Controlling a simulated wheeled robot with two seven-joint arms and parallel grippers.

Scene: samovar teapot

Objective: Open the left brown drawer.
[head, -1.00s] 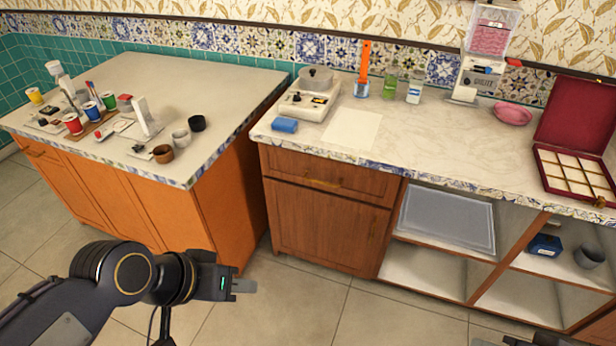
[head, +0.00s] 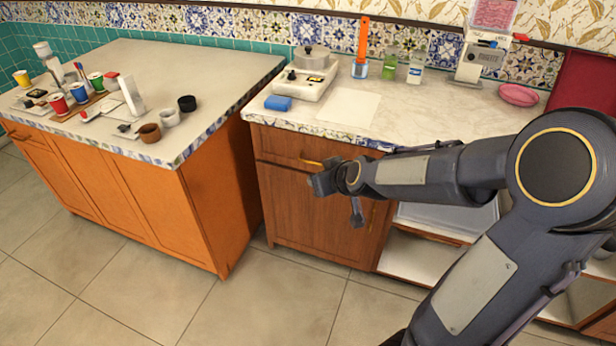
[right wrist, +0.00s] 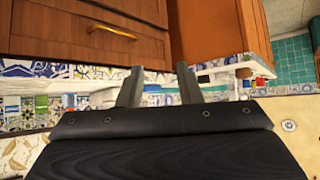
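The left brown drawer (head: 280,148) is at the top of the brown cabinet, under the marble counter, and its front looks shut. Its brass handle (head: 312,162) shows just above my right gripper (head: 322,184), which is in front of the drawer; part of the front is behind my arm. In the right wrist view, which looks upside down, the handle (right wrist: 112,32) is above and left of my right gripper (right wrist: 159,86). The two fingers are apart with nothing between them, and they do not touch the handle. My left gripper is out of view.
A brown cupboard door (head: 300,215) is below the drawer. An orange cabinet (head: 210,210) stands to the left. Open shelves (head: 420,262) are to the right, partly behind my arm. The floor (head: 270,310) in front is clear.

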